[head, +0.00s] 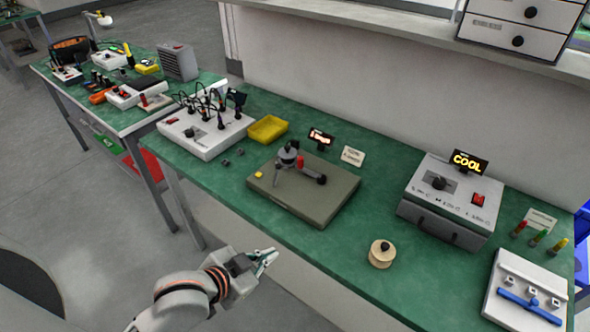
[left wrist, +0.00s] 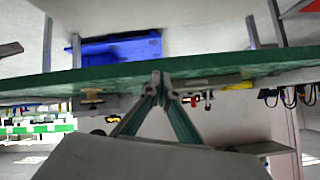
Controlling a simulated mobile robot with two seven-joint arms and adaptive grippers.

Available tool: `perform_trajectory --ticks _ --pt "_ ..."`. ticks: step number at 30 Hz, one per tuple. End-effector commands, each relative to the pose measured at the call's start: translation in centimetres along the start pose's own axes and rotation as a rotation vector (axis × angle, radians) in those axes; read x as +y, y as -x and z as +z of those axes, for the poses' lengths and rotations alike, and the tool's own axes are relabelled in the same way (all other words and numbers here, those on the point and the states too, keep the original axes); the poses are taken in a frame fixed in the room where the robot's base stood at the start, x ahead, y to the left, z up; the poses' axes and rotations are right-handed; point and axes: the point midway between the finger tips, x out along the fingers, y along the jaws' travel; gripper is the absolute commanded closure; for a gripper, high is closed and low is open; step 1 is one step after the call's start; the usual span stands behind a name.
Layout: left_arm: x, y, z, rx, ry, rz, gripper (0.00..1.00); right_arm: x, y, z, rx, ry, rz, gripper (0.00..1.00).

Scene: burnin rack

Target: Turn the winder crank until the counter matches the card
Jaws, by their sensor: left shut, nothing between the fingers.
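The winder sits on an olive-grey base (head: 318,198) on the green bench, with a dark crank arm and knob (head: 321,179), a small red part and a yellow block on it. Behind it stands a small dark counter display (head: 320,136) with lit orange characters, too small to read surely. A pale card (head: 353,156) stands to its right; its text is not legible. My left gripper (head: 268,259) is shut and empty, in front of the bench's front edge and apart from the winder. Its closed fingertips (left wrist: 161,78) also show in the left wrist view. My right gripper is not in view.
A wooden spool (head: 381,254) stands right of the winder. A grey oven-like box (head: 447,205) with a "COOL" display is farther right. A yellow tray (head: 268,129) and a white box with cables (head: 205,133) are left. Bench surface around the spool is clear.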

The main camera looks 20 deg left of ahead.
Motion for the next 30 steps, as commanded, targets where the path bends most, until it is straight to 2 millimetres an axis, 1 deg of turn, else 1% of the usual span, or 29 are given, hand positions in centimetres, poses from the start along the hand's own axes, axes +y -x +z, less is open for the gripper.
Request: perform_trajectory --ticks 1,5,9,11,12,14,15,17,18,20,22,23,24,26,27,30 --pt "0.9 -0.3 -1.4 0.049 0.025 0.036 1.00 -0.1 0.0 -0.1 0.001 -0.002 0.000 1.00" --pt "3.4 -0.6 -4.9 0.175 0.115 0.133 1.00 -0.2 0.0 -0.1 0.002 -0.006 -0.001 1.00" --pt "5.8 -0.4 -8.9 0.318 0.251 0.252 1.00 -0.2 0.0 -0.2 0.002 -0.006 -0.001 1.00" --pt "6.6 -0.2 -10.7 0.386 0.333 0.311 1.00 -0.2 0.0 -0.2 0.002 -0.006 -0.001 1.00" --pt "7.1 0.1 -12.0 0.433 0.400 0.354 1.00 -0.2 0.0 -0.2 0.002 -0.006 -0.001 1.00" --pt "7.4 0.5 -13.8 0.504 0.518 0.417 1.00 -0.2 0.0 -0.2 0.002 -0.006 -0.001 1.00" --pt "7.3 0.8 -14.8 0.546 0.607 0.456 1.00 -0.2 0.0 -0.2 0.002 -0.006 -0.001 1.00" --pt "6.6 1.0 -16.1 0.601 0.748 0.503 1.00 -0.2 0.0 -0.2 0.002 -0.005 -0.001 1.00" --pt "5.9 1.0 -16.6 0.630 0.845 0.525 1.00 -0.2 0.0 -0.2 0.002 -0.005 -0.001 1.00" --pt "4.4 0.7 -16.9 0.666 0.995 0.544 1.00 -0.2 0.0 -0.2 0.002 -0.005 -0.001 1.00" --pt "2.2 -0.1 -16.6 0.695 1.171 0.543 1.00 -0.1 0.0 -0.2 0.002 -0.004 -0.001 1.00" --pt "1.2 -0.6 -16.2 0.703 1.247 0.535 1.00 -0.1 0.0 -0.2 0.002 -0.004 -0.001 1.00" --pt "-0.2 -1.2 -15.6 0.711 1.341 0.517 1.00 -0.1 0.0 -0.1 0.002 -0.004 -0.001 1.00" --pt "-2.3 -2.4 -14.2 0.718 1.474 0.478 1.00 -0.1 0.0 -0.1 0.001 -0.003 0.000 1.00" --pt "-3.6 -3.1 -13.2 0.722 1.555 0.446 1.00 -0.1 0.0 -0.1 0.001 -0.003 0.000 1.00" --pt "-6.3 -4.6 -10.5 0.724 1.714 0.362 1.00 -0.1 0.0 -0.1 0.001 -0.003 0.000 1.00"
